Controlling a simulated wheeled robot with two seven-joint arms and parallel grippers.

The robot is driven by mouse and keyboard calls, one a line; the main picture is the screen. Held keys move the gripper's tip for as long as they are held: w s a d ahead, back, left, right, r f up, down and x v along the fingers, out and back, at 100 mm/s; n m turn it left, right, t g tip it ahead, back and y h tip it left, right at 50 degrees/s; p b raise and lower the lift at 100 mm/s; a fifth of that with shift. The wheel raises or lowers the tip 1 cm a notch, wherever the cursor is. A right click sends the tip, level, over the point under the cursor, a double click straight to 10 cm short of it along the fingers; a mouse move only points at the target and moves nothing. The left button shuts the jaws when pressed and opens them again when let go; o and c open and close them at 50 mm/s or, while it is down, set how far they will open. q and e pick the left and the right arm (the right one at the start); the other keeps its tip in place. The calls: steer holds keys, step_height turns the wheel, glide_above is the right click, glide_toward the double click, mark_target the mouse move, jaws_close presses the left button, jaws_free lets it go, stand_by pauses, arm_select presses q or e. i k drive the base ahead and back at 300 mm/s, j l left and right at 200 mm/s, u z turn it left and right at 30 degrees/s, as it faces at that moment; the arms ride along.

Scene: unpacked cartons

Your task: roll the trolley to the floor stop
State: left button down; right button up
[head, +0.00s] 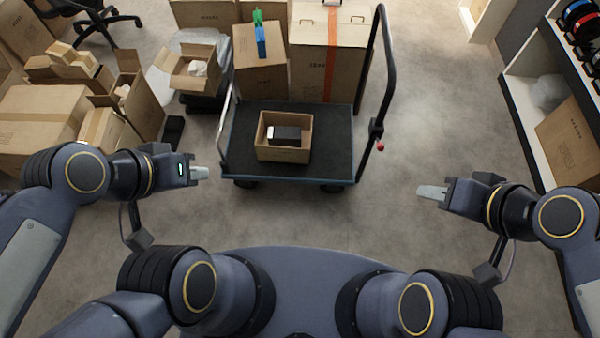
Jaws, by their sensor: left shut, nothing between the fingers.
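The trolley (333,165) stands ahead of me, a dark flat deck with a blue-grey front edge. A tall black push handle (386,85) rises along its right side, with a red knob (380,148) low on it. A thinner grey rail (225,125) stands on its left side. An open carton (262,152) holding a dark box sits on the deck. My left gripper (200,173) is shut and empty, just left of the trolley's front left corner. My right gripper (431,192) looks shut and empty, right of the trolley and apart from the handle. I cannot make out a floor stop.
Tall cartons (330,55) stand at the trolley's far end. Open cartons (130,100) crowd the floor at left. An office chair (95,20) is at the back left. A shelf unit (530,110) lines the right. The floor (435,120) between trolley and shelf is clear.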

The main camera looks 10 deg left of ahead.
mark_target(331, 166)
steer(key=i+l, duration=0.1)
steer(key=l, duration=0.3)
steer(key=i+l, duration=0.15)
steer(key=l, duration=0.25)
steer(key=i+l+u, duration=0.1)
steer(key=l, duration=0.25)
steer(key=i+l, duration=0.1)
steer(key=l, duration=0.3)
steer(key=i+l, duration=0.3)
steer(key=l, duration=0.15)
steer(key=i+l, duration=0.3)
steer(key=l, duration=0.15)
steer(key=i+l+u, duration=0.1)
steer(key=i+l, duration=0.2)
steer(key=l, duration=0.15)
steer(key=i, duration=0.7)
